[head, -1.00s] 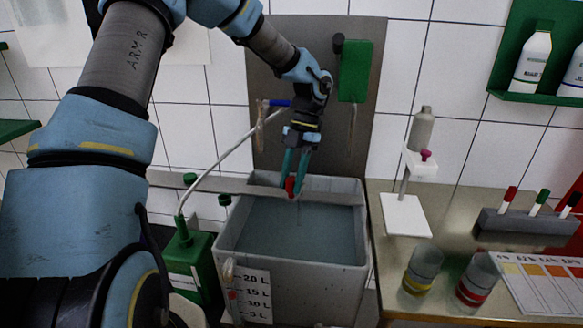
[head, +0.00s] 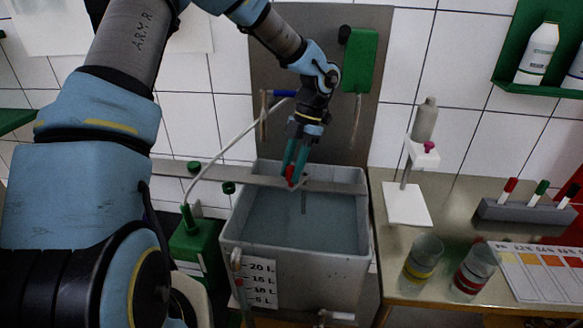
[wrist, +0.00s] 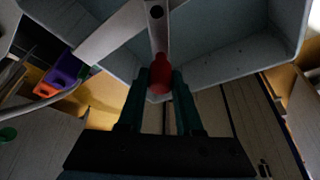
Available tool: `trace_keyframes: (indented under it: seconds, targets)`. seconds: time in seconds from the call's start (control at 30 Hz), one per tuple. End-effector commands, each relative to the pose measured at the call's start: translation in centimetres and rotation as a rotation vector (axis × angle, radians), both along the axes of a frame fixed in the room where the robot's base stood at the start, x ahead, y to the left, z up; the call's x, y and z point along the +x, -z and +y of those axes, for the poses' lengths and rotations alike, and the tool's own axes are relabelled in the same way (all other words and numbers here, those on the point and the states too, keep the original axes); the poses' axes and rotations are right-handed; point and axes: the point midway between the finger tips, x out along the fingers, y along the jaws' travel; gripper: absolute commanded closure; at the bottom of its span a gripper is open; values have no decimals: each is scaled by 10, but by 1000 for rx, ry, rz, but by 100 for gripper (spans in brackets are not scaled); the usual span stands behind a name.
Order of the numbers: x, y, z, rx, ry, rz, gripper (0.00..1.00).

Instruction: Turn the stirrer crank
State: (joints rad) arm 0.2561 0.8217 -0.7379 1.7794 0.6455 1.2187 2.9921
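The stirrer crank has a red handle (head: 290,174) and a short grey arm above the tank, near the crossbar. Its thin shaft (head: 304,204) goes down into the liquid. My gripper (head: 295,168) reaches down from above, with teal fingers on either side of the red handle. In the wrist view the red handle (wrist: 160,76) sits between the two fingers, which appear closed on it. The grey crank arm (wrist: 160,35) extends from the handle toward the top of that view. The fingers partly hide the handle in the head view.
The grey tank (head: 235,222) holds blue-grey liquid under a flat crossbar (head: 230,178). A green canister (head: 195,250) with a pale hose stands left. A green box (head: 358,60) is on the back panel. The bench (head: 400,285) at right bears glasses and a stand (head: 408,204).

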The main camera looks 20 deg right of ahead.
Motion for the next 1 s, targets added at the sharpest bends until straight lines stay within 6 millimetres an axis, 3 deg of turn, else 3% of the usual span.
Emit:
trace_keyframes:
  seconds: [0.03, 0.27, 0.77, 1.0]
  targets:
    - [-1, 3, 4, 10, -3, 7, 61]
    - [0, 1, 2, 5, -2, 3, 36]
    - [0, 1, 1, 1, -9, 0, 36]
    - [1, 6, 2, 0, -165, -2, 36]
